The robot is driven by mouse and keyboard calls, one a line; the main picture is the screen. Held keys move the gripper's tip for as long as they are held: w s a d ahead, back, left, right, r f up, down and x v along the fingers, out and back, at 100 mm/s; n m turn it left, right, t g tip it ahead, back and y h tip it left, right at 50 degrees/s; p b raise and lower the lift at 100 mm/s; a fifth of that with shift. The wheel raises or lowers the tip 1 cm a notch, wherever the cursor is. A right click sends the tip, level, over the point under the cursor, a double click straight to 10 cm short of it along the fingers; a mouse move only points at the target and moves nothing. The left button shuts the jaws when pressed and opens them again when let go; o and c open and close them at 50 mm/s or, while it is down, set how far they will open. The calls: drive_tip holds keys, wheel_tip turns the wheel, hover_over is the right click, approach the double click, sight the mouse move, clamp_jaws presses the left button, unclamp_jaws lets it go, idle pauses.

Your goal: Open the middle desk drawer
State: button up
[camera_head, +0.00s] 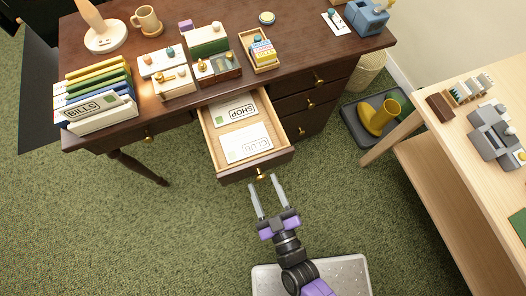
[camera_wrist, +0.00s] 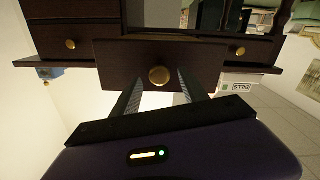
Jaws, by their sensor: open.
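The middle desk drawer (camera_head: 245,138) stands pulled out from the dark wooden desk (camera_head: 300,45). Inside it lie two white cards, one marked SHOP and one marked CLUB. Its brass knob (camera_head: 261,174) is at the middle of the dark front. My gripper (camera_head: 263,183) is open just in front of the drawer front, with its fingers pointing at the knob. In the wrist view the knob (camera_wrist: 159,76) shows between and just beyond the fingertips. I cannot tell whether either finger touches the front.
More drawers with brass knobs (camera_head: 311,105) are shut at the right of the desk. The desktop holds file folders (camera_head: 95,95), a mug (camera_head: 147,20) and small boxes. A pale wooden table (camera_head: 440,160) and a grey tray with a yellow boot (camera_head: 380,118) stand at right. Green carpet is clear at left.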

drive_tip(key=v, duration=0.6)
drive_tip(key=shift+s, duration=0.15)
drive_tip(key=shift+o, duration=0.5)
